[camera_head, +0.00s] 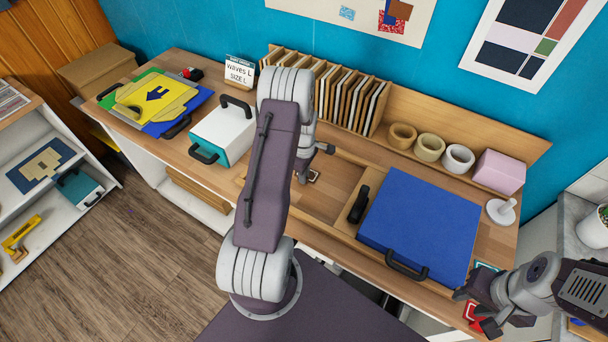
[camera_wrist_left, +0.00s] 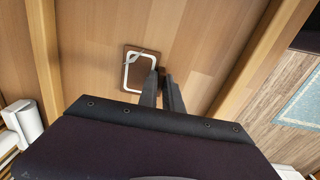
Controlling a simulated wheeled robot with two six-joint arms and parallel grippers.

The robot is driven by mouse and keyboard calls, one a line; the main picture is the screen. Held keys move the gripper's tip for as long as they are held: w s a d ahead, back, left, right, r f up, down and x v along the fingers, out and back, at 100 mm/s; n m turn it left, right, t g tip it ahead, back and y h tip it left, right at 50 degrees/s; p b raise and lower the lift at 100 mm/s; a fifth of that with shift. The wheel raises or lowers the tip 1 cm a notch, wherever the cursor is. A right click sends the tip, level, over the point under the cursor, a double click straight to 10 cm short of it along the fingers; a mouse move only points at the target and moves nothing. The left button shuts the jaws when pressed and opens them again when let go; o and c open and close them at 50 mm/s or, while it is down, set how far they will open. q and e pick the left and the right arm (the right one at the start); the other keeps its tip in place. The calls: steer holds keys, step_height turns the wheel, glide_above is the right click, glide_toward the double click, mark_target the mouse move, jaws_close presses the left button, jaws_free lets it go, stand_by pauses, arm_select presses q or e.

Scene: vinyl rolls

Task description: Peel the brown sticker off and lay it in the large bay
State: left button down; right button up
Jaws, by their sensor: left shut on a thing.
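The brown sticker (camera_wrist_left: 140,70), a rounded brown piece with a white outline and a pale curl at its top, is over the wooden floor of the large bay (camera_head: 336,178). It also shows small in the head view (camera_head: 314,177), partly hidden by my arm. My left gripper (camera_wrist_left: 162,74) is shut at the sticker's right edge and holds it. Whether the sticker touches the bay floor I cannot tell. My right gripper (camera_head: 474,308) is at the lower right, its fingers apart, over a red piece near the bench's front edge.
A blue board (camera_head: 420,225) with black handles lies right of the bay. A white and teal case (camera_head: 223,135) stands left. Upright sleeves fill a rack (camera_head: 345,98) behind. Tape rolls (camera_head: 430,147), a pink block (camera_head: 499,171) and a white stand (camera_head: 501,211) are at the back right.

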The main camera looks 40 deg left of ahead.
arm_select(q)
steer(key=shift+f, duration=0.15)
stand_by(0.4)
steer(key=c, duration=1.4)
jaws_free()
steer(key=shift+c, duration=0.2)
steer(key=o, duration=1.2)
steer(key=shift+r+p, duration=3.55)
steer(key=shift+r, duration=1.05)
